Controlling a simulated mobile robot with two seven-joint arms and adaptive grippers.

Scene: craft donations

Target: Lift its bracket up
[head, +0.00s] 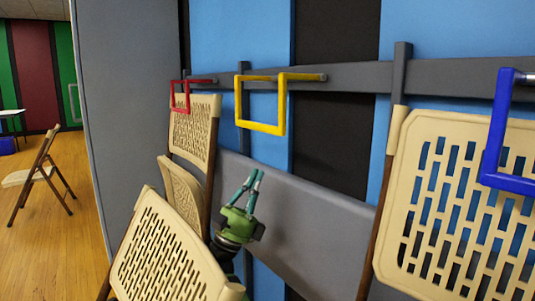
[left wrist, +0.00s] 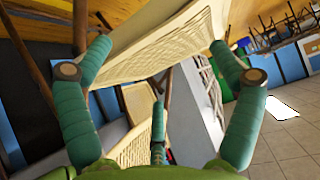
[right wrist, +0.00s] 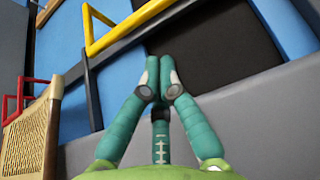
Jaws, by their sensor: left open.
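A yellow U-shaped bracket (head: 262,127) projects from the grey wall rail, with no chair on it. A red bracket (head: 180,108) is to its left, by a hanging tan folding chair (head: 193,133). A blue bracket (head: 492,150) is at the right, in front of another tan chair (head: 470,190). My right gripper (head: 255,178) is below the yellow bracket and apart from it. In the right wrist view its fingertips (right wrist: 160,80) meet with nothing between them; the yellow bracket (right wrist: 130,25) is beyond. My left gripper (left wrist: 160,50) is open, with a tan chair panel (left wrist: 150,42) showing between its fingers.
A tan folding chair (head: 165,255) stands close in the lower left of the head view. A grey panel (head: 310,215) runs along the wall below the rail (head: 350,76). Another chair (head: 42,172) stands on open wooden floor at the far left.

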